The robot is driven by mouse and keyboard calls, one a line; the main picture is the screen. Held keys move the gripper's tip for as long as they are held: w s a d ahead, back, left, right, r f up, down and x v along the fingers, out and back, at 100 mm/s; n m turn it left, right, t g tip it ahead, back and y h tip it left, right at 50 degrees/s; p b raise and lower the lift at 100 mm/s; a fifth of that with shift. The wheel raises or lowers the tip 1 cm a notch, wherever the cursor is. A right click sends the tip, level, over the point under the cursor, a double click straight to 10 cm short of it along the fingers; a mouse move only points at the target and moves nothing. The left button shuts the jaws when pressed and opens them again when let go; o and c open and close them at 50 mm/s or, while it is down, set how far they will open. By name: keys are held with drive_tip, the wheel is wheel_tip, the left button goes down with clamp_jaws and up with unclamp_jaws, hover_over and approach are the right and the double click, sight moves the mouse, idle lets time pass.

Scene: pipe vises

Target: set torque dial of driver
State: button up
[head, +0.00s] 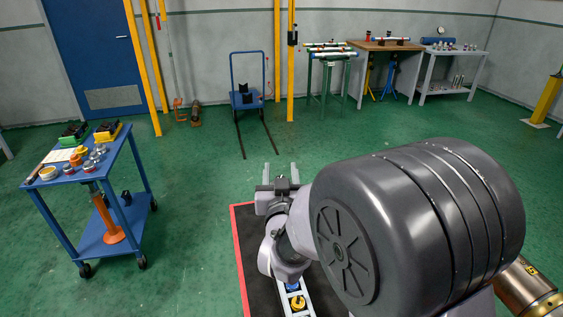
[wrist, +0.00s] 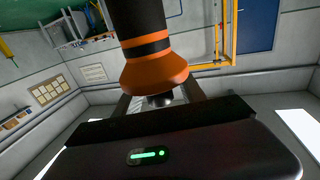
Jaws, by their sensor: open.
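My gripper (head: 281,168) is in the middle of the head view, with its two pale fingers apart and nothing visible between them. In the wrist view, a large orange and black cylinder with a flared orange end (wrist: 155,72) stands close in front of my gripper. It may be the driver; its far end is outside the frame, and it does not show near my gripper in the head view. A dark stub projects from its flared end near the fingers. I see no readable torque dial or scale.
A blue cart (head: 105,188) at left carries fittings and a paper, with an orange flared object (head: 113,234) on its lower shelf. A hand truck (head: 247,99) and workbenches (head: 374,45) stand by the back wall. Green floor lies open between the cart and my arm.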

drive_tip(key=shift+s, duration=0.15)
drive_tip(key=shift+c, duration=0.9)
clamp_jaws()
drive_tip(key=b, duration=0.1)
drive_tip(key=m+h+b, duration=0.1)
drive_tip(key=b, duration=0.1)
drive_tip(key=shift+f+h, duration=0.3)
drive_tip(key=shift+d+r+m+h+b, duration=0.15)
drive_tip(key=shift+r+m+h+b, duration=0.15)
drive_tip(key=shift+h+b, duration=0.15)
drive_tip(key=shift+o, duration=0.9)
unclamp_jaws()
